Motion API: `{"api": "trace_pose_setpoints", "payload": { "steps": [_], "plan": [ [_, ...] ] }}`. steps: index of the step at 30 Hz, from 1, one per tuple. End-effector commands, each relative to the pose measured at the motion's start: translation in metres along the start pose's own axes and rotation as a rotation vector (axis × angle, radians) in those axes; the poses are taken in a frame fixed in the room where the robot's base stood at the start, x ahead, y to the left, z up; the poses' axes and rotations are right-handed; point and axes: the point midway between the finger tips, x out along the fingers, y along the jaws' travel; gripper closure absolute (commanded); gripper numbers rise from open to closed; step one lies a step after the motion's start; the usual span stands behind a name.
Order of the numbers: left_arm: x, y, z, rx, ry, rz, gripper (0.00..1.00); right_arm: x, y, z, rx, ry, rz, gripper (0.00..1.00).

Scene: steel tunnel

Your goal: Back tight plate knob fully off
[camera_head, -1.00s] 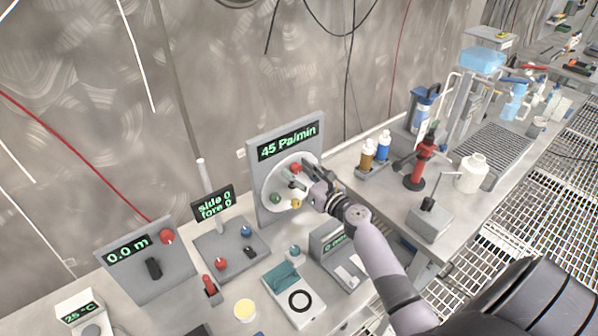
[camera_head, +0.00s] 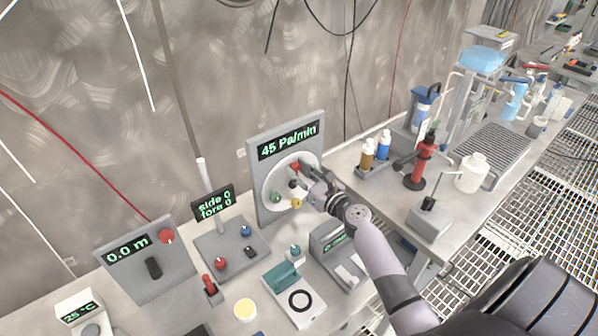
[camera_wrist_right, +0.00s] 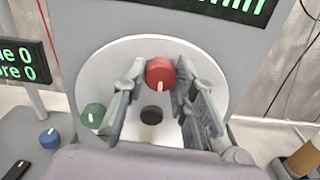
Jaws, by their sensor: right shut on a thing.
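A white round plate (camera_head: 270,183) is set in an upright grey panel (camera_head: 258,150) whose display reads 45 Pa/min. The plate carries a red knob (camera_head: 295,167) at the top, a green knob (camera_head: 275,197), a yellow knob (camera_head: 296,203) and a black knob (camera_wrist_right: 151,115) in the middle. My right gripper (camera_head: 301,174) is at the plate from the right. In the right wrist view its fingertips (camera_wrist_right: 159,76) are on both sides of the red knob (camera_wrist_right: 159,72), shut on it. The black knob shows between the fingers, below the red one. The yellow knob is mostly hidden there. My left gripper is not in view.
Left of the panel stand a control box (camera_head: 232,250) with a side/fore display and a 0.0 m panel (camera_head: 125,272). A teal-topped device (camera_head: 300,304) lies in front. Bottles (camera_head: 367,155) and a red stand (camera_head: 420,165) are on the right bench.

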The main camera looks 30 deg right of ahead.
Motion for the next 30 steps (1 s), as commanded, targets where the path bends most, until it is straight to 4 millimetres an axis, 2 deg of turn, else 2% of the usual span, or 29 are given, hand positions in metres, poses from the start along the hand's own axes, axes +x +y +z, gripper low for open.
{"api": "trace_pose_setpoints", "payload": {
  "steps": [8,30],
  "plan": [
    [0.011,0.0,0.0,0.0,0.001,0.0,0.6,0.0,-0.001,-0.002,-0.172,-0.001,0.0,1.0],
    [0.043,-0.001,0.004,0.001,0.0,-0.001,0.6,0.0,-0.001,-0.002,-0.871,0.0,0.002,1.0]
  ]
}}
